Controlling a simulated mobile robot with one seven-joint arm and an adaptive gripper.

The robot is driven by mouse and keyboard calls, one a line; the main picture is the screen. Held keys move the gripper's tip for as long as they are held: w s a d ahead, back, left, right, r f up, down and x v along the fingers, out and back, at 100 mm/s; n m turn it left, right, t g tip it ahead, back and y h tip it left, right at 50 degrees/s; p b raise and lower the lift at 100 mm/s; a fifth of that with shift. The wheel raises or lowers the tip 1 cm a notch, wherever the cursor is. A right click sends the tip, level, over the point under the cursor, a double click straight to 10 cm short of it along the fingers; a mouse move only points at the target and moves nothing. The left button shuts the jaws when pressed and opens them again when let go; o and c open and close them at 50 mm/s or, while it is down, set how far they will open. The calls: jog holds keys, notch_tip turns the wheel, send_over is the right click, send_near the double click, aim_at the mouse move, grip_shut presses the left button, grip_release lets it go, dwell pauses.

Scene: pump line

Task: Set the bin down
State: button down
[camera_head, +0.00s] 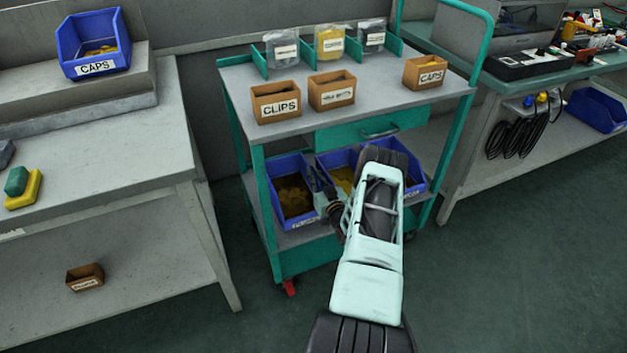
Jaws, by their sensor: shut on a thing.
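A blue bin (285,168) with brownish-yellow small parts in it is at the left of the green cart's lower shelf. Its front label is partly hidden. My gripper (317,186) is at this bin's right side and is shut on its wall. The bin looks level. I cannot tell whether its base touches the shelf. My arm reaches in from the front and covers part of the lower shelf.
Two more blue bins (336,158) stand to the right on the lower shelf (258,205), partly behind my arm. The cart top (380,100) holds small brown boxes (277,101) and clear bags. A grey bench (130,140) stands left, a green-topped bench (520,88) right.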

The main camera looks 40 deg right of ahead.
jog(key=shift+f, duration=0.95)
jog(key=c, duration=2.1)
grip_release()
jog(key=shift+f, duration=0.15)
jog(key=p+v, duration=0.2)
jog(key=v, duration=1)
jog(key=shift+d, duration=0.1)
